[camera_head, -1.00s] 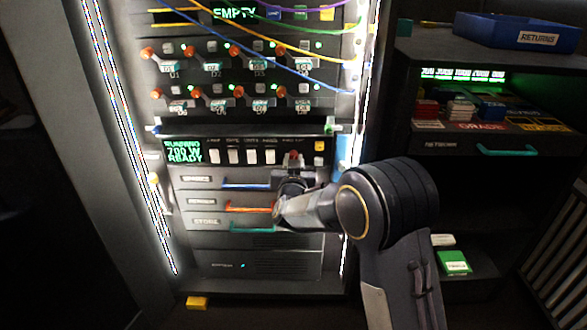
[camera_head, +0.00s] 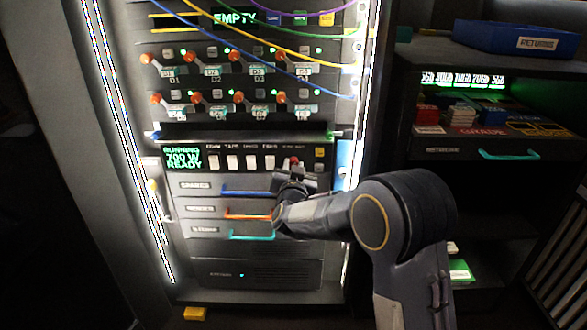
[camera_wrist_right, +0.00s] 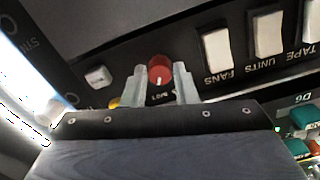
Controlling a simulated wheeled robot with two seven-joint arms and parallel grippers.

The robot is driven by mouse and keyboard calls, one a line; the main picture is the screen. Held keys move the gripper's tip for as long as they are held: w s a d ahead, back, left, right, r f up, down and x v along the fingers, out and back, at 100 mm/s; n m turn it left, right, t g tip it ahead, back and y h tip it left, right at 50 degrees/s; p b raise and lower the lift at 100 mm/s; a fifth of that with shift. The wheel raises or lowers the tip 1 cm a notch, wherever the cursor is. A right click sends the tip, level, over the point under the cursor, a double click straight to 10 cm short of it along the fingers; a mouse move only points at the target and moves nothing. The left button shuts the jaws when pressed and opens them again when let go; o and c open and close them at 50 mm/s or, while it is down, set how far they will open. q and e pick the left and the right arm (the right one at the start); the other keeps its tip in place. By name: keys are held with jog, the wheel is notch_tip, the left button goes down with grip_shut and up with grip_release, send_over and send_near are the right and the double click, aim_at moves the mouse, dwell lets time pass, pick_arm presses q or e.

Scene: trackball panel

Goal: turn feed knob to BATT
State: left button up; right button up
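The feed knob (camera_head: 293,161) is a small red knob with a white pointer mark, at the right of the row of white switches on the dark control panel. In the right wrist view the knob (camera_wrist_right: 160,70) shows between the two grey fingers of my right gripper (camera_wrist_right: 160,84). The fingers stand apart, one on each side of it, and I see no clear contact. In the head view my right gripper (camera_head: 304,176) is just below the knob and partly covers the panel there. The lettering around the knob is too small or hidden to read. My left gripper is not in view.
White rocker switches (camera_head: 251,162) and a green display (camera_head: 184,157) are left of the knob. A yellow button (camera_head: 320,153) is close on its right. Drawers with blue, orange and teal handles (camera_head: 252,238) lie below. Cables (camera_head: 270,60) hang across the upper rack.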

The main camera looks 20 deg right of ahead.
jog(key=o, duration=0.4)
jog(key=shift+c, duration=0.2)
jog(key=shift+s, duration=0.1)
jog(key=p+v, duration=0.1)
jog(key=v, duration=0.6)
jog(key=shift+s+p, duration=0.35)
jog(key=shift+a, duration=0.15)
